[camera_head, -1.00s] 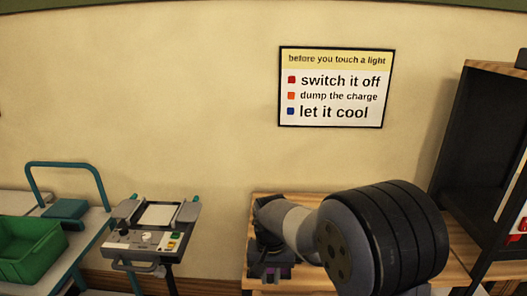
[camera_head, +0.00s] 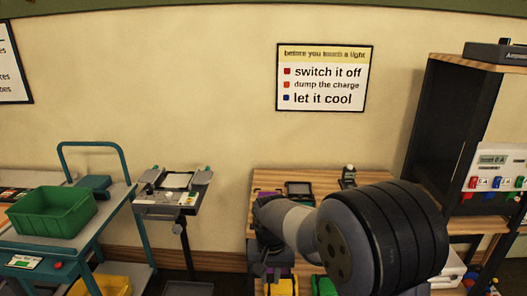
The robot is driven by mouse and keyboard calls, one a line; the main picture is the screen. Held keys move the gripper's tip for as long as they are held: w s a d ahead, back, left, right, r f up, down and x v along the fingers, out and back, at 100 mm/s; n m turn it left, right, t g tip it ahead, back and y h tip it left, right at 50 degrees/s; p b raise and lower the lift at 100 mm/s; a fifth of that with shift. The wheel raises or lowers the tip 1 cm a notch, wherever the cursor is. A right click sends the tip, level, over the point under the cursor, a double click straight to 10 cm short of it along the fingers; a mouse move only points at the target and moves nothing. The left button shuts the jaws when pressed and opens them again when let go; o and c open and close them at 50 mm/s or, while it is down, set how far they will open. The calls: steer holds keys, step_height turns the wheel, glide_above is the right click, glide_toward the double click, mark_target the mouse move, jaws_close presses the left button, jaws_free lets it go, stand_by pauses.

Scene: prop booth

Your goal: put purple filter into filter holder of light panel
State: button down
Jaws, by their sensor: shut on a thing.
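My gripper (camera_head: 270,272) points down in front of the wooden table and is shut on a small purple piece, the purple filter (camera_head: 284,257), of which only a sliver shows. My own arm hides most of it. The light panel (camera_head: 166,198) stands on a dark post to the left of my gripper, well apart from it. Its pale panel face (camera_head: 178,181) lies between two side arms with green tips, and knobs and buttons sit along its front. The slot of its filter holder is too small to make out.
A teal cart (camera_head: 120,200) with a green bin (camera_head: 52,212) stands at the left. The wooden table (camera_head: 325,181) carries small dark devices. Yellow (camera_head: 283,287) and green (camera_head: 323,286) items are below it. A dark cabinet (camera_head: 446,130) stands right. Floor shows between cart and table.

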mark_target(286, 275)
steer(key=d+f, duration=0.2)
steer(key=w+d+f, duration=0.1)
steer(key=d+f, duration=0.1)
steer(key=shift+w+f, duration=0.15)
steer(key=s+d+f, duration=0.1)
steer(key=d+f, duration=0.7)
steer(key=d, duration=0.1)
steer(key=shift+d+f, duration=0.25)
steer(key=shift+s, duration=0.1)
